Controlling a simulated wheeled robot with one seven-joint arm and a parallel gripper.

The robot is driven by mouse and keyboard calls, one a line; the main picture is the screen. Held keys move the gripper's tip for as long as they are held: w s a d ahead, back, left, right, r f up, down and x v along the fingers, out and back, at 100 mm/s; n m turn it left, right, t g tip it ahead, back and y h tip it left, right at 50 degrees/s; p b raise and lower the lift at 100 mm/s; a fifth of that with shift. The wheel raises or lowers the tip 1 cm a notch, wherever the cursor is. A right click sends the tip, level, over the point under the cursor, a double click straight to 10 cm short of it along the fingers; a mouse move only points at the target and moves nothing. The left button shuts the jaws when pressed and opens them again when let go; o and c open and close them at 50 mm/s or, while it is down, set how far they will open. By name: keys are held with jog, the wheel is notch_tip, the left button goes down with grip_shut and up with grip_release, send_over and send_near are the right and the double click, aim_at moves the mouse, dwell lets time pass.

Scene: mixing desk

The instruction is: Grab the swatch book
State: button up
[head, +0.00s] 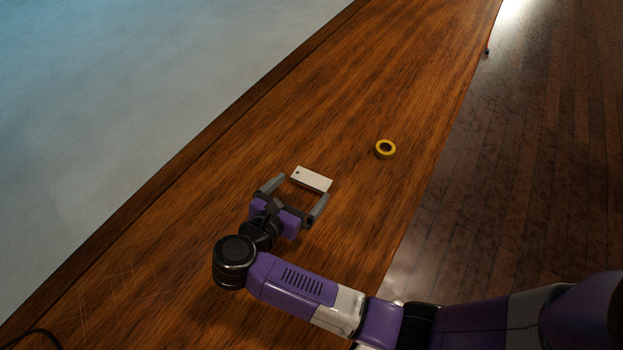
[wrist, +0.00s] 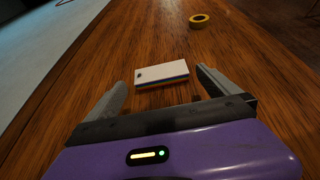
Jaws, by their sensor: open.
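The swatch book (head: 312,179) is a small white-topped block lying flat on the wooden desk. In the wrist view the swatch book (wrist: 162,74) shows coloured layers along its near edge and a dark dot near its left end. My gripper (head: 301,187) is open and empty, its two grey fingers spread wide. In the wrist view the fingers of my gripper (wrist: 160,78) point toward the book, one on each side of it. The book lies at or just beyond the fingertips, with a gap on both sides. I cannot tell the exact height of the fingers above the desk.
A yellow tape roll (head: 385,149) lies on the desk (head: 420,80) beyond the book, to the right; it also shows in the wrist view (wrist: 199,20). The desk's right edge drops to a wooden floor (head: 540,150). Bare desk surrounds the book.

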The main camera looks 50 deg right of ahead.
aim_at(313, 177)
jog(key=p+x, duration=0.1)
jog(key=x, duration=0.5)
jog(key=shift+w+d+f+p, duration=0.1)
jog(key=shift+f+p, duration=0.1)
jog(key=shift+p, duration=0.15)
jog(key=shift+c, duration=0.4)
jog(key=c, duration=1)
jog(key=shift+r, duration=0.1)
